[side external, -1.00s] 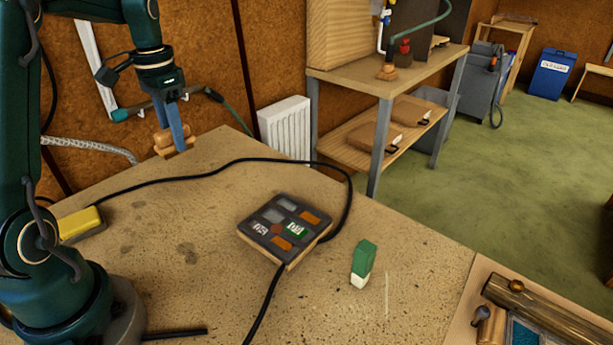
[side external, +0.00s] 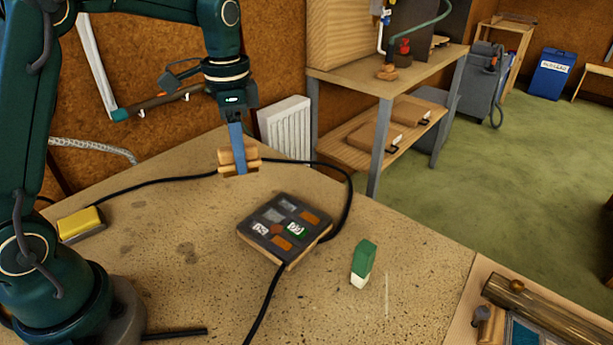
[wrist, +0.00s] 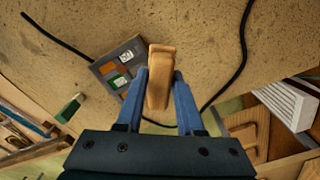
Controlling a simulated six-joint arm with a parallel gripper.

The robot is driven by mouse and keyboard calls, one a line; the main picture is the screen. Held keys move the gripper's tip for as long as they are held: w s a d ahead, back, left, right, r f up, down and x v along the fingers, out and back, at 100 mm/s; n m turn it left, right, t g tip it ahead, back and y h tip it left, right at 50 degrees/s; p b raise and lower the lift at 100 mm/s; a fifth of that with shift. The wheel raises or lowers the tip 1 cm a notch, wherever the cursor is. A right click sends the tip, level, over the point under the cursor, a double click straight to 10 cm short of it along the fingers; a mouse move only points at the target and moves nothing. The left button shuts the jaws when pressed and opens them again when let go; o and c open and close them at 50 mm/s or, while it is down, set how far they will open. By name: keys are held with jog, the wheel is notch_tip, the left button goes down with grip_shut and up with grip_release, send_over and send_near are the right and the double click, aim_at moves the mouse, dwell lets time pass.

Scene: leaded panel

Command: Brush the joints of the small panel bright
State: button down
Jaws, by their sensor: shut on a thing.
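The small panel (side external: 284,229) lies flat on the bench, a dark square with grey, orange, white and green pieces on a wooden base. In the wrist view the panel (wrist: 104,72) is partly hidden behind the held thing. My gripper (side external: 238,158) is shut on a wooden-backed brush (side external: 226,164), held above the bench behind and left of the panel, apart from it. In the wrist view the brush (wrist: 159,72) sits between the two blue fingers. Its bristles cannot be made out clearly.
A black cable (side external: 262,305) runs around and under the panel's edge. A green and white block (side external: 363,262) stands to the panel's right. A yellow block (side external: 80,222) lies at the left. A board with a metal tube (side external: 540,312) is at the front right.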

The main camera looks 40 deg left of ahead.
aim_at(271, 224)
jog(key=d+m, duration=0.3)
jog(key=d, duration=0.4)
jog(key=shift+s+f, duration=0.15)
jog(key=shift+f, duration=1.75)
jog(key=shift+s+f, duration=0.1)
jog(key=shift+f, duration=1.75)
jog(key=shift+d+f, duration=0.2)
jog(key=shift+f, duration=0.1)
jog(key=shift+w+d, duration=0.1)
jog(key=shift+d, duration=1.1)
jog(key=shift+a, duration=1.3)
jog(key=shift+d, duration=1.45)
jog(key=shift+a, duration=1.55)
notch_tip(271, 224, up, 8)
